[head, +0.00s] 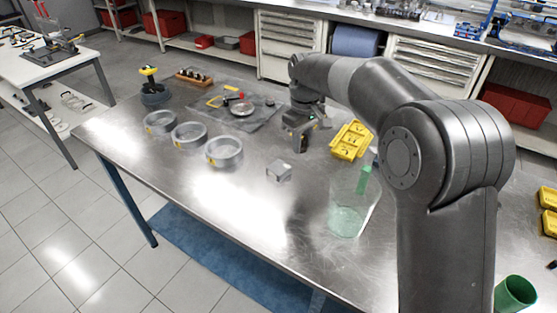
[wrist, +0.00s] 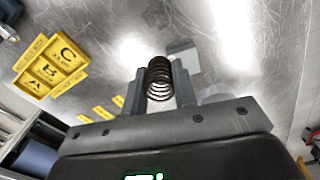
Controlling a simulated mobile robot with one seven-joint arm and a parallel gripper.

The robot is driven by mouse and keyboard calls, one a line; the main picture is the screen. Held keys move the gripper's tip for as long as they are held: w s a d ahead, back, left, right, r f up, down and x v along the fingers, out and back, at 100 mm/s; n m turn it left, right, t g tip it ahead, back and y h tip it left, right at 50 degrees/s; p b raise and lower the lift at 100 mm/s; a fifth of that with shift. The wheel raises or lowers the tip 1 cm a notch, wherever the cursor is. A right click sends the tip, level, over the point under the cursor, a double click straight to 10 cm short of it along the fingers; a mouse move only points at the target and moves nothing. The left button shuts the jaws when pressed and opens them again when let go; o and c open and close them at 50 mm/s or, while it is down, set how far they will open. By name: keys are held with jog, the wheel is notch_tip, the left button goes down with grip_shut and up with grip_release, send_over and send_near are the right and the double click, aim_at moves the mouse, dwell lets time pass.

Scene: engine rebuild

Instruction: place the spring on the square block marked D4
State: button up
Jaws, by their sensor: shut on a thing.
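A dark coil spring (wrist: 160,80) is held between the two fingers of my gripper (wrist: 158,88) in the wrist view. In the head view my gripper (head: 297,147) is above the steel table, fingers pointing down, and the spring cannot be made out there. A small grey square block (head: 279,171) stands on the table a little nearer the camera than my gripper, apart from it. A grey square shape, likely this block (wrist: 183,50), shows beyond the fingers in the wrist view. I cannot read a D4 marking.
Several round metal rings (head: 224,152) stand on the table left of the block. A yellow lettered tray (head: 350,140) lies to the right, near a clear green-tinted container (head: 347,220). A dark mat (head: 240,120) with tools lies behind. The table's front is clear.

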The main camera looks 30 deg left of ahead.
send_over(278, 167)
notch_tip(278, 167, down, 4)
jog(key=shift+w, duration=0.1)
jog(key=shift+f, duration=2)
jog(key=shift+f, duration=0.1)
jog(key=o, duration=1)
